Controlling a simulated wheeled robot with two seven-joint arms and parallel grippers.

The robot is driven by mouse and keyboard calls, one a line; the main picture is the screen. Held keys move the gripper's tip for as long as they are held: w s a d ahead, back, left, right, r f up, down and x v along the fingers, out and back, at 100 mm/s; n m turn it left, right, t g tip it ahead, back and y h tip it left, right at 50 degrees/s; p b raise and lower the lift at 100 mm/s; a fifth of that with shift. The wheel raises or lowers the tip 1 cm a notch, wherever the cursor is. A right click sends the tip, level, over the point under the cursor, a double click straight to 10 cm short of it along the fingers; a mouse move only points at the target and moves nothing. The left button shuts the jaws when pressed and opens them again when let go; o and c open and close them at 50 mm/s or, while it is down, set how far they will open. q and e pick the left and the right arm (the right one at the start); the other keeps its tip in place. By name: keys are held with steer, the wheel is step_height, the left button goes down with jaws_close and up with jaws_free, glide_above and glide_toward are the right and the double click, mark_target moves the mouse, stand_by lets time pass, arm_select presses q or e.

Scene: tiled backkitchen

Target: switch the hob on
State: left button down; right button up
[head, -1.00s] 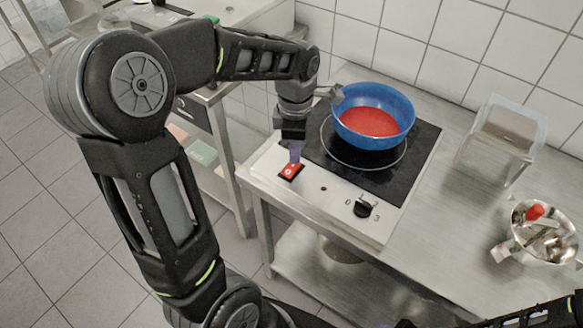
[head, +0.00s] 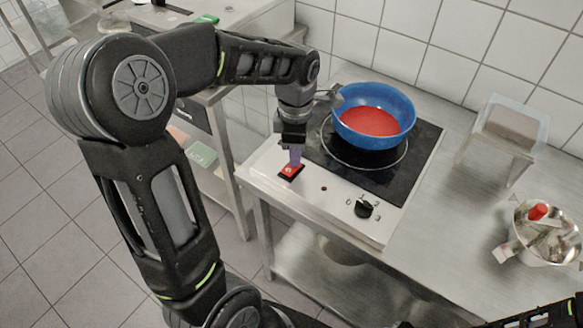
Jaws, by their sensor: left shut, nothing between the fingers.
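The hob (head: 396,186) is a black glass plate in a pale steel panel on the worktop. A red rocker switch (head: 290,172) in a black frame sits at the panel's left front. A black knob (head: 364,209) with number marks sits to its right. My left gripper (head: 295,162) is shut and empty, pointing down at the red switch. Its tips are at or just above the switch's far edge; I cannot tell whether they touch. My right gripper is not in view; only part of a dark arm shows at the bottom right.
A blue pan (head: 374,137) with red contents stands on the hob, close to my left wrist. A clear container (head: 503,134) and a steel pot (head: 544,232) with utensils stand on the right of the worktop (head: 448,255). A tiled wall is behind.

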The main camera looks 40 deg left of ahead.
arm_select(q)
step_height(320, 180, up, 7)
steer(key=p, duration=0.5)
stand_by(0.8)
